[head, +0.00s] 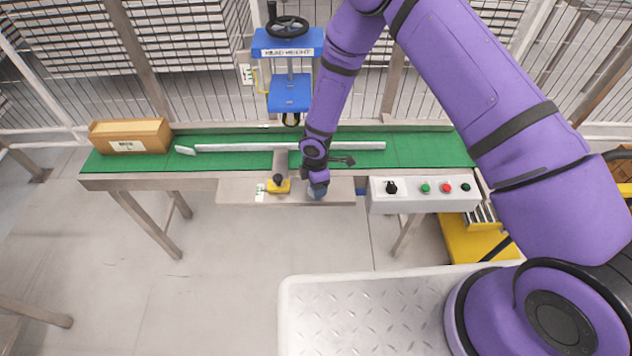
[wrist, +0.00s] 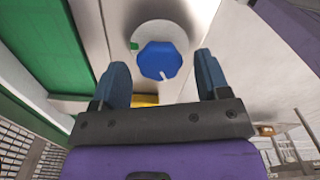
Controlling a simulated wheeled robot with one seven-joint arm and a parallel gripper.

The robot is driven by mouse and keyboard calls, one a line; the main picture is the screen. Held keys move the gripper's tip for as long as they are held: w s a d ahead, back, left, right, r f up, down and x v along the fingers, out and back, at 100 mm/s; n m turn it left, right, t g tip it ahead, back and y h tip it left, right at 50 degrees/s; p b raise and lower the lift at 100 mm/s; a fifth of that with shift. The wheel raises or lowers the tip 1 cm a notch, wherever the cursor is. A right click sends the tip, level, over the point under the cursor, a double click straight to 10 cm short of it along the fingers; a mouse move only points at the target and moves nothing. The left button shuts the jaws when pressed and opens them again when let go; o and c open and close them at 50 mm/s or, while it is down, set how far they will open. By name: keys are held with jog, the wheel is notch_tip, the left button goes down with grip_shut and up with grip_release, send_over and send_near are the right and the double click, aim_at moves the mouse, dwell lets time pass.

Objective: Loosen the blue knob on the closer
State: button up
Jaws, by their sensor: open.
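The blue knob (wrist: 160,61) shows in the wrist view as a faceted disc with a white mark at its lower right edge. It sits on a round light base on a grey metal plate (wrist: 98,22). My gripper (wrist: 161,66) is open, with one dark blue finger on each side of the knob in the picture. A gap shows between each finger and the knob, and the fingers hold nothing. In the head view my gripper (head: 318,191) is over the plate at the front of the conveyor and hides the knob; its height above the knob is hard to tell.
A yellow block with a black knob (head: 278,184) stands just left of my gripper. A control box (head: 423,195) with buttons is to the right. Behind are the green conveyor (head: 230,142), a white guide rail (head: 245,147), a cardboard box (head: 130,135) and a blue handwheel unit (head: 288,92).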

notch_tip(320, 180, up, 11)
dwell(0.5)
dwell(0.4)
jog(key=s+d+r+m+t+h, duration=0.1)
jog(key=d+r+m, duration=0.2)
jog(key=d+r, duration=0.55)
jog(key=d+r+m+t, duration=0.1)
jog(key=d+r+m, duration=0.25)
jog(key=r, duration=0.95)
jog(key=s+d+r+m+t+h, duration=0.1)
jog(key=d+r+m, duration=0.3)
jog(key=r, duration=0.6)
jog(key=s+d+r+m, duration=0.5)
jog(key=s+d+r, duration=0.3)
jog(key=s+r, duration=0.3)
jog(key=s+d+r+m+t+y, duration=0.1)
jog(key=s+r+m, duration=0.1)
jog(key=s, duration=0.5)
jog(key=s+d+r+m+t+y, duration=0.1)
jog(key=s+d+r+m, duration=0.1)
jog(key=s, duration=0.5)
jog(key=shift+d+m, duration=0.15)
jog(key=shift+m, duration=0.7)
